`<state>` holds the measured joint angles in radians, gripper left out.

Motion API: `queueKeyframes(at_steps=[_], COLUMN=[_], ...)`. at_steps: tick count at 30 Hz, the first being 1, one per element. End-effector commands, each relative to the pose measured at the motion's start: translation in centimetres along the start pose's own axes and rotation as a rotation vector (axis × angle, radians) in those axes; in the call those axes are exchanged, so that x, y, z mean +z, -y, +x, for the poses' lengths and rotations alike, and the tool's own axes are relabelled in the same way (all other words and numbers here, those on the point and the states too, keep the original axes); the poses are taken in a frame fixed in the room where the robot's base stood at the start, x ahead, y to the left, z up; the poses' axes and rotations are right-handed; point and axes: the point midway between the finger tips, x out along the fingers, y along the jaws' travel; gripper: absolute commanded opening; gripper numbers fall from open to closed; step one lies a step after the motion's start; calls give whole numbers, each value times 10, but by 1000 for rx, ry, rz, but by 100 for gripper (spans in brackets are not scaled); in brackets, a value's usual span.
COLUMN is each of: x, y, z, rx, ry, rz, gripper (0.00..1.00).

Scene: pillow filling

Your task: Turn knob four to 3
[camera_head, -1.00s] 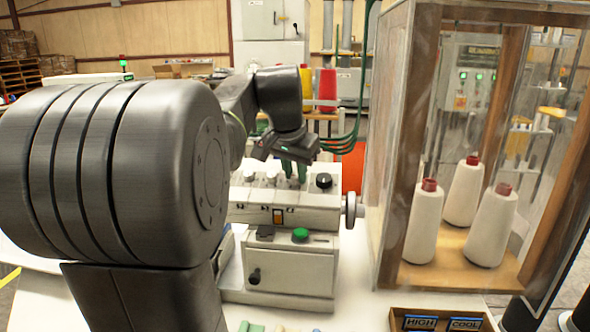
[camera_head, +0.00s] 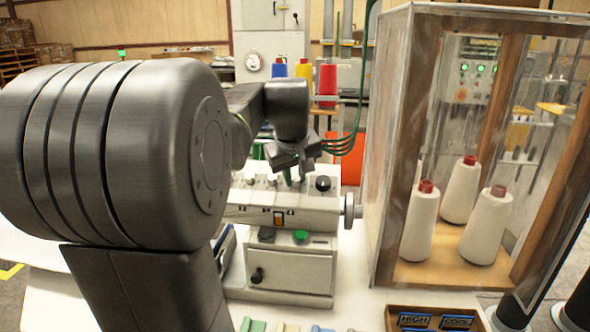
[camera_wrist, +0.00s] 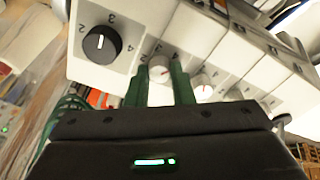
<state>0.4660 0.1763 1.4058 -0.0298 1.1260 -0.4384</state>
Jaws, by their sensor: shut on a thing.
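A sewing machine head (camera_head: 300,218) carries a row of dial knobs on its top. A black knob (camera_head: 323,184) is at the right end. White knobs (camera_head: 272,179) stand to its left. My gripper (camera_head: 294,180) is over the row, just left of the black knob. In the wrist view, its green fingers are shut on a white knob (camera_wrist: 159,68) beside the black knob (camera_wrist: 100,43). The black knob has its white mark and the printed numbers 2, 3 and 4 around it. The gripped knob is partly hidden, with a 3 printed near it. Another white knob (camera_wrist: 203,93) is beyond it.
A clear-sided wooden case (camera_head: 450,270) with white thread cones stands close on the right. A handwheel (camera_head: 350,211) projects from the machine's right side. A tray with HIGH and COOL labels (camera_head: 432,309) is at the front right. Coloured cones (camera_head: 327,82) stand behind.

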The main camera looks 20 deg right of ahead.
Motion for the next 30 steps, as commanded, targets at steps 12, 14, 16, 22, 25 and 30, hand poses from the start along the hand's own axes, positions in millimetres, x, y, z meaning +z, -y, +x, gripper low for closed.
queueKeyframes(at_steps=[12, 14, 16, 22, 25, 30], x=[-1, -1, -1, -1, -1, -1], y=[-1, -1, -1, -1, -1, -1], z=[-2, -2, -2, -2, -2, -2], rx=[-29, -33, -38, -52, -59, -68], ry=[-17, -19, -21, -29, -32, -36], rz=[-393, -450, -517, -702, -788, -916], gripper=[0, 0, 0, 0, 0, 0])
